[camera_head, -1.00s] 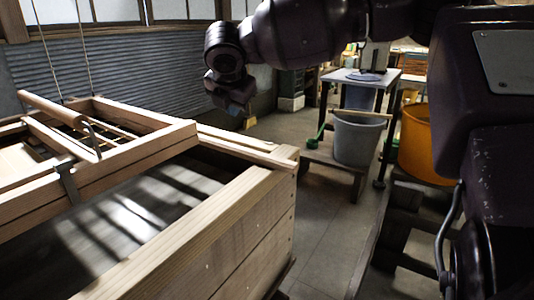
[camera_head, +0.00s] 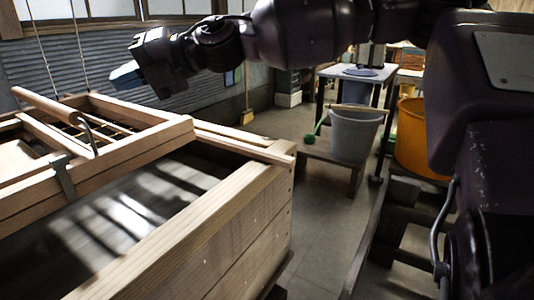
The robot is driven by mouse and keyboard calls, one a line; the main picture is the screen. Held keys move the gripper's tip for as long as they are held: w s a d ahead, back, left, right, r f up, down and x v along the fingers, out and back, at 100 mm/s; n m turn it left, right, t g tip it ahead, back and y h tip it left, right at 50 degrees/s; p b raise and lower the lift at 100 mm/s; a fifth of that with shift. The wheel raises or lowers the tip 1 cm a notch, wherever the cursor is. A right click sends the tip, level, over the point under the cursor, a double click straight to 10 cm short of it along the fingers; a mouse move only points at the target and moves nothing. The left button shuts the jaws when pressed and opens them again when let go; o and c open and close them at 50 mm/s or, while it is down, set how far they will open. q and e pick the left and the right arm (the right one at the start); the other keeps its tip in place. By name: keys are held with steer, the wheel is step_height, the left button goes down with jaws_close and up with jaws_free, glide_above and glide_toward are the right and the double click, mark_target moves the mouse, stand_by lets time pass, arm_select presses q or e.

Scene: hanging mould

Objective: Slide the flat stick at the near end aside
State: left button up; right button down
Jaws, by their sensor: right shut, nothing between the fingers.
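The hanging mould (camera_head: 130,146) is a pale wooden frame held by cords over a wooden vat (camera_head: 228,205). A long flat wooden strip (camera_head: 240,148) lies along the vat's far right edge, beyond the mould's corner. I cannot tell for certain whether it is the flat stick. My right gripper (camera_head: 124,76) reaches in from the upper right. It is shut and empty, in the air above the mould's far side, apart from the wood. My left gripper is not in view.
A round handle (camera_head: 48,105) and a metal hook (camera_head: 88,135) are on the mould. A grey bucket (camera_head: 354,135), an orange tub (camera_head: 418,140) and a small table (camera_head: 358,74) stand beyond the vat at right.

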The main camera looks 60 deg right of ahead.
mark_target(267, 153)
steer(key=s+d+f+g+h, duration=0.2)
steer(key=s+f+g+h, duration=0.2)
steer(key=s+f+g, duration=0.4)
steer(key=s+d+f+m+g+h, duration=0.1)
steer(key=s+d+f+m+h, duration=0.1)
steer(key=d+m+h, duration=0.4)
steer(key=s+d+f+m+g+h, duration=0.1)
steer(key=s+d+f+m+h, duration=0.1)
steer(key=d+m+h, duration=0.5)
steer(key=d+f, duration=0.1)
steer(key=f, duration=0.1)
steer(key=d+f+y, duration=0.1)
steer(key=f, duration=0.2)
steer(key=d+f+n+y+b, duration=0.1)
steer(key=d+f, duration=0.1)
steer(key=f, duration=0.1)
steer(key=shift+f, duration=0.25)
steer(key=shift+w+d+r+p, duration=0.1)
steer(key=shift+d+p, duration=0.1)
steer(key=shift+d, duration=0.4)
steer(key=shift+w+d+r+p, duration=0.1)
steer(key=shift+d+p, duration=0.05)
steer(key=shift+d, duration=0.4)
steer(key=shift+s+d, duration=0.15)
steer(key=shift+d, duration=0.55)
steer(key=shift+d+f, duration=0.1)
steer(key=shift+d, duration=0.1)
